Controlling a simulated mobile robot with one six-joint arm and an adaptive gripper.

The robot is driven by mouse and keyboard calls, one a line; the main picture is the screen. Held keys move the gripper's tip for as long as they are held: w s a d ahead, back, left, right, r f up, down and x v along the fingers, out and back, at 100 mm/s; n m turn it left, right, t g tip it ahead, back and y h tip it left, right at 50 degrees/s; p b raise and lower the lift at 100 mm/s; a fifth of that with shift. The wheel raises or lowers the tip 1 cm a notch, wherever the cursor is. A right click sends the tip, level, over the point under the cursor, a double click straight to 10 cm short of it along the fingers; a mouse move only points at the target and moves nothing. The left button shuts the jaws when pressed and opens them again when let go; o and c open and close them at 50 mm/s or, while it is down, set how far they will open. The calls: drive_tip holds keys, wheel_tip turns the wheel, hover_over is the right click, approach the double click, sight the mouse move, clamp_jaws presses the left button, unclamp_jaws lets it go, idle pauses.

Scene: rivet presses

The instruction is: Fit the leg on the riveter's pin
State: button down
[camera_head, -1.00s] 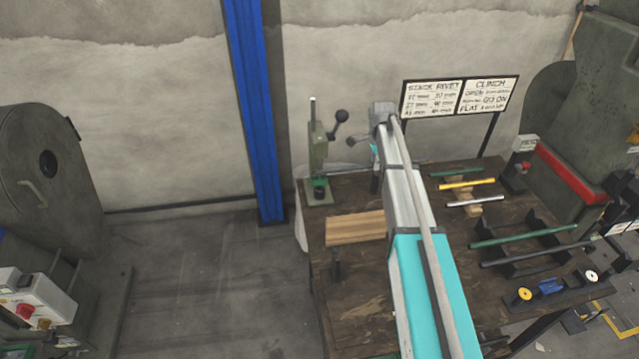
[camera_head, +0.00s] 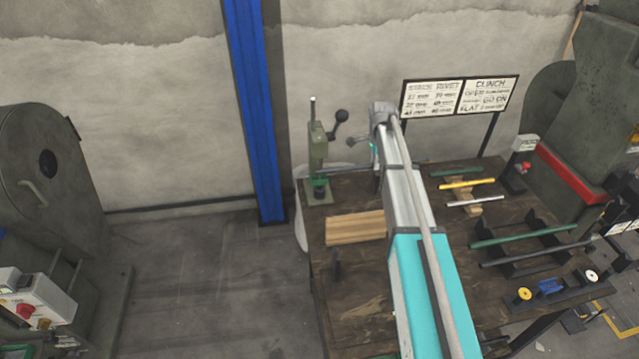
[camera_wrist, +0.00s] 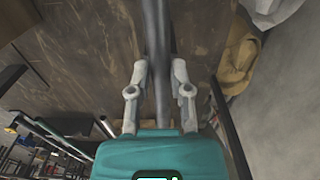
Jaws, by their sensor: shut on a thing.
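The riveter (camera_head: 318,150), a small green bench press with a black-knobbed lever, stands at the bench's back left in the head view. My gripper (camera_wrist: 159,80) is shut on the leg (camera_wrist: 156,35), a dark grey tube running up the wrist view between the fingers. In the head view my arm mostly hides the gripper. The leg (camera_head: 345,171) shows there as a thin dark greenish bar pointing left, its far end close to the riveter's lower part. The pin is too small to make out, so I cannot tell whether the leg touches it.
A wooden block (camera_head: 355,227) lies on the bench in front of the riveter. Several coloured tubes rest on supports to the right, including a yellow one (camera_head: 466,184). Signs (camera_head: 458,95) stand behind. A blue column (camera_head: 255,110) rises left of the bench.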

drive_tip(key=shift+f+b, duration=0.95)
idle(1.2)
drive_tip(key=shift+r+p, duration=0.7)
drive_tip(key=shift+d+f+b, duration=0.1)
drive_tip(key=shift+f+b, duration=0.95)
drive_tip(key=shift+b, duration=0.05)
idle(2.2)
drive_tip(key=shift+r+p, duration=0.25)
drive_tip(key=shift+p, duration=0.05)
drive_tip(key=shift+r+p, duration=1)
drive_tip(key=shift+r, duration=0.05)
idle(0.5)
